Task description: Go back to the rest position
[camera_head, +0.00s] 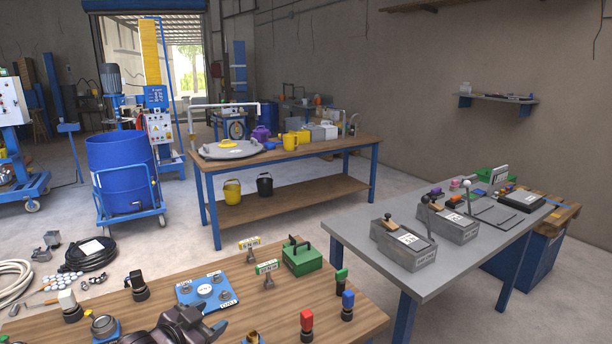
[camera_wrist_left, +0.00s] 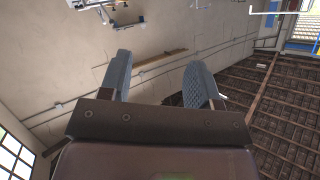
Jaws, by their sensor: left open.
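My left gripper (camera_head: 190,322) is at the bottom edge of the head view, in front of the near wooden table (camera_head: 345,313). In the left wrist view its two grey fingers (camera_wrist_left: 160,80) stand wide apart with nothing between them. Beyond the fingers that view shows wall and the dark roof. My right gripper is in neither view.
On the near table, a blue plate (camera_head: 207,291), a green box (camera_head: 303,258), a red-topped piece (camera_head: 306,328) and a blue-topped piece (camera_head: 347,304) surround the gripper. A grey table (camera_head: 447,276) stands right. A blue drum (camera_head: 123,172) stands further back left.

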